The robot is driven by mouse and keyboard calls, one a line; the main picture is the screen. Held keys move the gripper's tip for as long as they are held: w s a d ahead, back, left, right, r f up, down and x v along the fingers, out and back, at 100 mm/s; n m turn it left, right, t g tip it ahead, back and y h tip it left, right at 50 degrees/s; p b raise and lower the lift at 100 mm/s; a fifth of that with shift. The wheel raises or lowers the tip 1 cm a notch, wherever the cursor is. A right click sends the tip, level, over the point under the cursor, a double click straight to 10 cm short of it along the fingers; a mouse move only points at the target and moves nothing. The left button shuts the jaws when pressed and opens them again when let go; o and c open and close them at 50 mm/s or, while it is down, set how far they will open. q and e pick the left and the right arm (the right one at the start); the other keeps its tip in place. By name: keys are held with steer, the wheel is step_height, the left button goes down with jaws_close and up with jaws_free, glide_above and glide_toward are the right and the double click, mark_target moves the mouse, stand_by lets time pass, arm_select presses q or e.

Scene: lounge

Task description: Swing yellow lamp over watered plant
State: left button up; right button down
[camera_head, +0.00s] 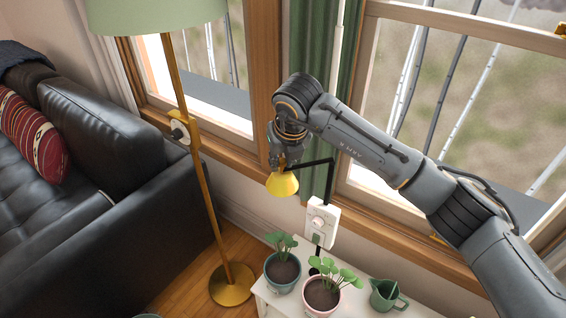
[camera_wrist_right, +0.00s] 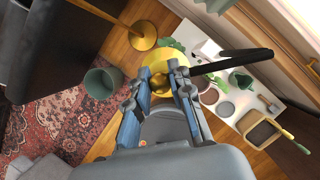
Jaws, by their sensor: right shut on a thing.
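The yellow lamp (camera_head: 282,186) hangs on a black jointed arm (camera_head: 318,163) from a white wall box. My right gripper (camera_head: 284,160) is shut on the lamp from above. In the right wrist view, the yellow shade (camera_wrist_right: 155,60) is at the fingertips (camera_wrist_right: 162,82). Two leafy plants stand below on the white table: one in a blue-green pot (camera_head: 282,281), one in a pink-white pot (camera_head: 322,304). In the head view the lamp appears above the blue-green pot. I cannot tell which soil is wet. My left gripper is not in view.
A green watering can (camera_head: 386,294) stands right of the pots on the table (camera_head: 263,291). A floor lamp with a brass pole (camera_head: 205,193) stands to the left, beside the black sofa (camera_head: 130,225). Windows are behind my right arm. A green bin (camera_wrist_right: 103,80) shows in the wrist view.

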steer(key=shift+w+r, duration=0.1)
steer(key=c, duration=1.2)
jaws_free()
steer(key=v, duration=1.2)
